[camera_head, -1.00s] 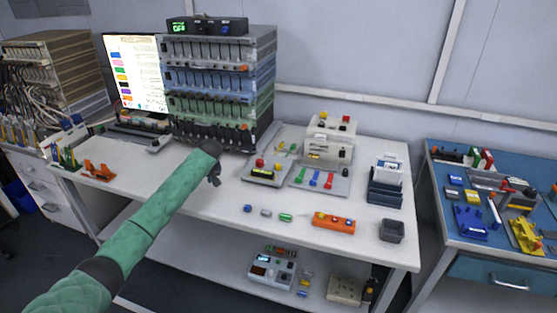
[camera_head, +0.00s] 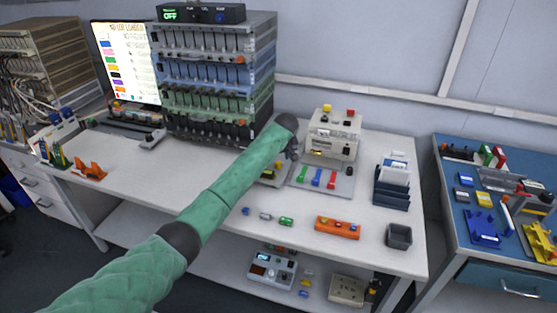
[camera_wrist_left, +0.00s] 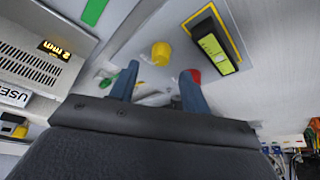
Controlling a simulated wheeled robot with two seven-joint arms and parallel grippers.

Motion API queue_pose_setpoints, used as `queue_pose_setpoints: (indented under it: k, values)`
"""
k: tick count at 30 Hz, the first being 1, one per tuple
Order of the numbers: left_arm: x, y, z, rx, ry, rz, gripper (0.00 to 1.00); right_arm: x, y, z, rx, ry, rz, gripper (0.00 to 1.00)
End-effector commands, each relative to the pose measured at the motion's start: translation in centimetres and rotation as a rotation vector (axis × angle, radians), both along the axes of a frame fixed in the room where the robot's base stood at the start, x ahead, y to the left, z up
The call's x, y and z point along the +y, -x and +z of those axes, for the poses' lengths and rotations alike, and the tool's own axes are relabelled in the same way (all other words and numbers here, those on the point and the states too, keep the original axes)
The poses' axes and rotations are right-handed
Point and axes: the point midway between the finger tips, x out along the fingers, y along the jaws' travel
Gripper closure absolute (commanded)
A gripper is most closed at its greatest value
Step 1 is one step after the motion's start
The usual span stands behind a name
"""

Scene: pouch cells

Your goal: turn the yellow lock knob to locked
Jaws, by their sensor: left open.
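A yellow round knob (camera_wrist_left: 161,53) stands on a grey plate in the left wrist view, just beyond my left fingertips. I cannot read its lock position. A red button (camera_wrist_left: 190,76) sits near my right-hand finger in that view, beside a device with a yellow-green display (camera_wrist_left: 215,45). My left gripper (camera_wrist_left: 157,84) is open, its two blue-grey fingers apart, with nothing seen held. In the head view the left gripper (camera_head: 292,154) is at the gap between the display device and the beige machine (camera_head: 333,135). My arm hides most of the display device there. The right gripper is not in view.
Green, blue and red levers (camera_head: 316,178) stand on a grey plate right of the gripper. The tall cell rack (camera_head: 215,85) stands to the left. An orange block (camera_head: 337,227), a grey bin (camera_head: 398,236) and a dark rack (camera_head: 392,193) lie to the right. The table's front left is clear.

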Motion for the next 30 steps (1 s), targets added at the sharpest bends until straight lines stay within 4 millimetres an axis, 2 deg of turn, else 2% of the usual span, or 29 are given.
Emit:
queue_pose_setpoints:
  k: [9, 20, 21, 27, 28, 30]
  values:
    - [0.4, -1.4, -3.4, 0.001, -0.001, 0.0, 0.53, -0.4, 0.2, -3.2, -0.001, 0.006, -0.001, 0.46]
    - [0.5, -1.6, -4.1, 0.0, 0.0, 0.0, 0.53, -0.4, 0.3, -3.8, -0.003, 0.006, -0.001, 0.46]
    - [0.5, -1.6, -4.1, 0.0, 0.0, 0.0, 0.55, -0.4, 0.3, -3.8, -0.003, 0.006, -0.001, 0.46]
    - [0.5, -1.6, -4.1, 0.0, 0.0, 0.0, 0.94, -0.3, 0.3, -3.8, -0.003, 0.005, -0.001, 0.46]
    - [0.5, -1.6, -4.1, 0.0, 0.0, 0.0, 0.98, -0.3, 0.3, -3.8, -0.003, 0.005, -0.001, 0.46]
    - [0.5, -1.6, -4.1, 0.0, 0.0, 0.0, 0.98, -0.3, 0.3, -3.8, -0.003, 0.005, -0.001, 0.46]
